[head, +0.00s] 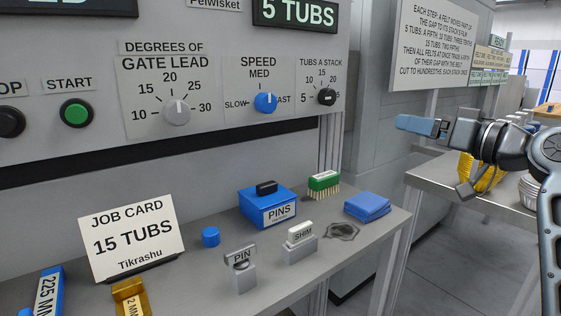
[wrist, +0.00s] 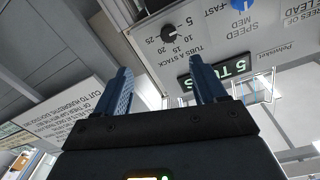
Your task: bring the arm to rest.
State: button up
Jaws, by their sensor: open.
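My gripper (head: 402,124) is at the right of the head view, held out level in the air to the right of the machine panel, above the gap before the side table. It touches nothing that I can see. In the wrist view its two blue fingers (wrist: 160,82) stand apart with nothing between them. The black tubs-a-stack knob (wrist: 168,34) shows beyond the fingers in the wrist view, clear of them. It is also on the panel in the head view (head: 326,97), left of my gripper.
The panel display (head: 297,13) reads 5 TUBS. A side table (head: 440,178) with yellow and white items stands right.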

jog(key=s+a+f+m+h, duration=0.1)
jog(key=s+f+m+h, duration=0.3)
jog(key=f, duration=0.8)
jog(key=s+a+f+m+h, duration=0.1)
jog(key=s+f, duration=0.5)
jog(key=f, duration=0.5)
jog(key=s+f+h, duration=0.1)
jog(key=s+f, duration=0.3)
jog(key=s, duration=0.3)
jog(key=s+a+f+m+h, duration=0.1)
jog(key=s+f+h, duration=0.1)
jog(key=s+f, duration=0.35)
jog(key=s+f+h, duration=0.1)
jog(key=s+f, duration=0.2)
jog(key=s, duration=0.6)
jog(key=s+a+r+n+h, duration=0.1)
jog(key=s+r, duration=0.3)
jog(key=s, duration=0.8)
jog(key=s+a+r+n, duration=0.15)
jog(key=s+r, duration=0.25)
jog(key=s, duration=0.8)
notch_tip(320, 180, up, 17)
jog(key=p, duration=1.7)
jog(key=shift+w+d+f, duration=0.15)
jog(key=shift+w+d, duration=0.05)
jog(key=shift+d, duration=0.15)
